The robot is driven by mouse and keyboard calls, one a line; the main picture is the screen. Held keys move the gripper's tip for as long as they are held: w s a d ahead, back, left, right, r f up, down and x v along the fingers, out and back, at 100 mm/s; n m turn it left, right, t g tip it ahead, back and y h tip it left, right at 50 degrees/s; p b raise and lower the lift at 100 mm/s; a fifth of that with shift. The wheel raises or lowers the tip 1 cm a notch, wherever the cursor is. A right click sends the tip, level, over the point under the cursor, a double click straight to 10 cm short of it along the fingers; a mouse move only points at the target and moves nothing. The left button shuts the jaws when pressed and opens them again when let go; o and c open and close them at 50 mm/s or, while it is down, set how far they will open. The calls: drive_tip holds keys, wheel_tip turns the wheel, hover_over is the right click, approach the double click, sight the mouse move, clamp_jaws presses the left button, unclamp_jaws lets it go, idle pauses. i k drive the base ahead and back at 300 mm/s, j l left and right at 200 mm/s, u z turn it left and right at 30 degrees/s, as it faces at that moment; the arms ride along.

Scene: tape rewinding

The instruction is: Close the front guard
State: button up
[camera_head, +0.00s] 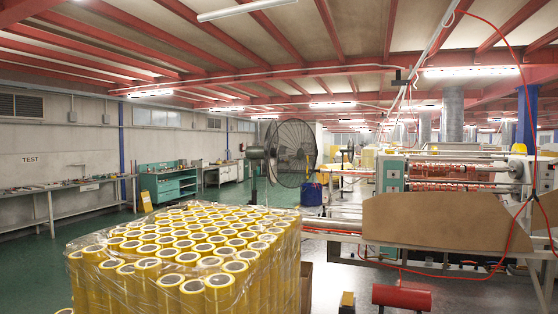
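The tape rewinding machine (420,180) stands at the right, with red and metallic rollers showing in its upper part. A flat brown panel (440,222) with sloped upper corners stands across its near side, below the rollers. I cannot tell for certain whether this panel is the front guard, or whether the guard is open or shut. The rollers above the panel are exposed to view. My gripper is not in view.
A large wrapped stack of yellow tape rolls (190,240) fills the near left. A black fan (292,152) stands behind it. A red cylinder (402,297) lies low before the machine, and red hoses hang at the right. Green floor (60,250) is clear at left.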

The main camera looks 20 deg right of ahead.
sight(301, 152)
drive_tip(key=u, duration=0.8)
drive_tip(key=i+j+u, duration=0.15)
drive_tip(key=i+u, duration=0.2)
drive_tip(key=i, duration=0.2)
drive_tip(key=i+u, duration=0.3)
drive_tip(key=i, duration=0.25)
drive_tip(key=i+u, duration=0.1)
drive_tip(key=i, duration=3.55)
drive_tip(key=i+l+z, duration=0.15)
drive_tip(key=i+z, duration=0.3)
drive_tip(key=i, duration=0.15)
drive_tip(key=i+j+z, duration=0.1)
drive_tip(key=i+z, duration=0.3)
drive_tip(key=i, duration=0.25)
drive_tip(key=i+j+z, duration=0.3)
drive_tip(key=i+z, duration=0.15)
drive_tip(key=i, duration=0.15)
drive_tip(key=i+l+z, duration=0.25)
drive_tip(key=i+z, duration=0.55)
drive_tip(key=i, duration=0.15)
drive_tip(key=i+z, duration=0.4)
drive_tip(key=i+j+z, duration=0.25)
drive_tip(key=i+z, duration=0.15)
drive_tip(key=i, duration=0.15)
drive_tip(key=i+z, duration=0.1)
drive_tip(key=i, duration=1.75)
drive_tip(key=i+u, duration=0.15)
drive_tip(key=i, duration=0.75)
drive_tip(key=i+l+u, duration=0.15)
drive_tip(key=i, duration=0.75)
